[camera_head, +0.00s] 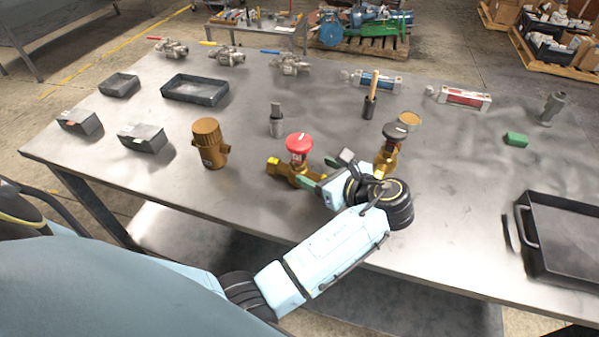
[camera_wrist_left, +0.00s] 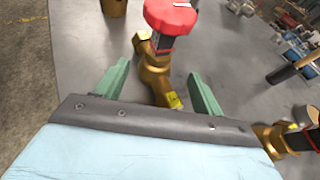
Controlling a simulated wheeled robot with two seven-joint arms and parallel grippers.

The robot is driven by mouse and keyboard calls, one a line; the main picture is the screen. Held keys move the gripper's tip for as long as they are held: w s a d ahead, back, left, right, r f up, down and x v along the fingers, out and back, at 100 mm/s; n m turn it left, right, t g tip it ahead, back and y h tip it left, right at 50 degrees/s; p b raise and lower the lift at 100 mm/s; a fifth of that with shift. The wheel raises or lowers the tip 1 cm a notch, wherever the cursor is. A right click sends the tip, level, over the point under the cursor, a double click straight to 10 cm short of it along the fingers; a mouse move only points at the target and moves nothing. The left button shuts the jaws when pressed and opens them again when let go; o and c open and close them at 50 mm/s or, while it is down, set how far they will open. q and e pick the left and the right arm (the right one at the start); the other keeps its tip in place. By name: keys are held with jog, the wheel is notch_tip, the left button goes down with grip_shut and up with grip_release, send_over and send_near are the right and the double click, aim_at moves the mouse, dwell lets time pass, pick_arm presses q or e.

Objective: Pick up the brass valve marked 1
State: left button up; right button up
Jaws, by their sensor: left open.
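A brass valve with a red knob (camera_head: 298,147) stands near the middle of the table; it also shows in the left wrist view (camera_wrist_left: 155,70). A second brass valve with a dark knob (camera_head: 387,157) stands to its right, partly behind my wrist; its edge shows in the left wrist view (camera_wrist_left: 278,136). Yellow tags show on the red-knobbed valve, but I cannot read a number on either valve. My left gripper (camera_head: 322,170) is open, close to the red-knobbed valve. In the left wrist view its green fingers (camera_wrist_left: 158,84) lie either side of the valve's lower body.
A brass cylindrical fitting (camera_head: 209,143) stands to the left. Behind are a grey fitting (camera_head: 276,121) and a wooden-handled tool (camera_head: 371,95). Black trays (camera_head: 195,90) sit at the back left, and a large black tray (camera_head: 560,235) at the right. The table's front edge lies below my arm.

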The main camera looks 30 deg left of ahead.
aim_at(305, 167)
pick_arm(q)
jog(key=shift+a+f, duration=0.1)
jog(key=shift+a, duration=0.1)
jog(key=shift+w+a+f, duration=0.1)
jog(key=shift+a+f, duration=0.05)
jog(key=shift+a, duration=0.2)
jog(key=b+x, duration=0.1)
jog(key=x, duration=0.2)
jog(key=shift+a+f, duration=0.25)
jog(key=shift+a, duration=0.1)
jog(key=shift+w+a, duration=0.1)
jog(key=shift+a, duration=0.05)
jog(key=c, duration=1.4)
jog(key=shift+r, duration=0.1)
grip_shut()
pick_arm(e)
jog(key=shift+w+f, duration=0.35)
jog(key=shift+w, duration=0.3)
